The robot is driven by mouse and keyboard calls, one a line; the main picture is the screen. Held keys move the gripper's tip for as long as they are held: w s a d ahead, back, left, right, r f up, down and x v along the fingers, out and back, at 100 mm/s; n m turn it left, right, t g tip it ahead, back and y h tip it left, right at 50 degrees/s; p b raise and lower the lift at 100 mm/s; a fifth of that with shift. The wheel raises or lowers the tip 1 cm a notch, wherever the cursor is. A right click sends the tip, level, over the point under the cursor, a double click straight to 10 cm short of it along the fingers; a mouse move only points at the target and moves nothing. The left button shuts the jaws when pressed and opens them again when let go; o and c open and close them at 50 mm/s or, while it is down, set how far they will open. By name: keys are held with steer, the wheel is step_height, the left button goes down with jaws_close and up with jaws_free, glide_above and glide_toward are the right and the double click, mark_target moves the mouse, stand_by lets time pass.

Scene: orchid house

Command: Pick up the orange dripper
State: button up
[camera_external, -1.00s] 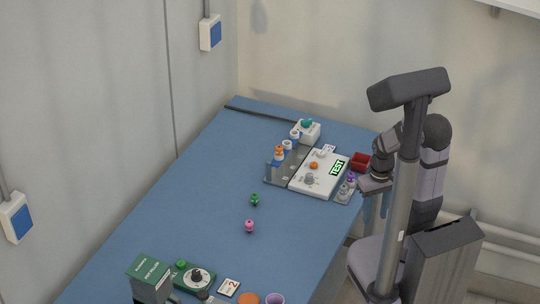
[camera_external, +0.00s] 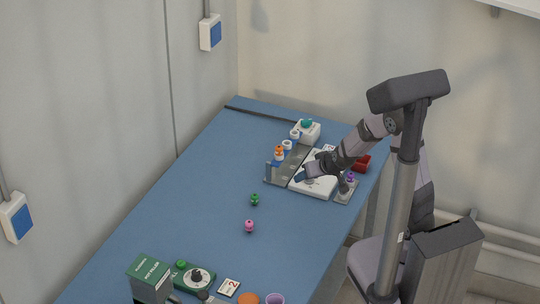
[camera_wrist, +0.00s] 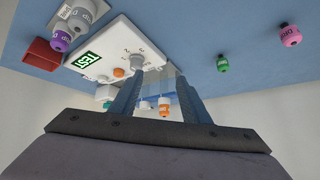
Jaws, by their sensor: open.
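The orange dripper (camera_external: 279,150) stands upright at the left end of the grey rack, left of the white test panel. It also shows in the wrist view (camera_wrist: 164,105), small and beyond the gap between my fingers. My gripper (camera_external: 303,175) is over the white test panel (camera_external: 319,189), to the right of the dripper and apart from it. In the wrist view my gripper (camera_wrist: 162,75) shows two blue fingers spread apart with nothing held between them. My arm hides part of the panel in the external view.
Green (camera_external: 255,200) and pink (camera_external: 249,226) drippers stand on the open blue table. White pieces stand near the orange dripper. A red bin (camera_external: 362,162) and purple dripper (camera_external: 350,177) are at the right. A green box (camera_external: 150,280) stands at the front.

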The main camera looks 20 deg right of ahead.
mark_target(282, 154)
steer(key=w+a+r+t+h, duration=0.1)
steer(key=w+a+r+t, duration=0.2)
steer(key=w+a+t, duration=0.2)
steer(key=shift+w+r+m+t+h, duration=0.25)
steer(key=shift+w+m+t+h, duration=0.15)
steer(key=shift+w, duration=1.3)
steer(key=shift+x, duration=1.05)
steer(key=shift+w+d+f+p, duration=0.1)
steer(key=shift+w+d+p, duration=0.05)
steer(key=shift+w+p, duration=0.3)
steer(key=x, duration=0.1)
steer(key=p+x, duration=0.1)
steer(key=x, duration=0.1)
steer(key=shift+d, duration=0.2)
steer(key=shift+w+f, duration=0.35)
steer(key=shift+w, duration=0.2)
jaws_close()
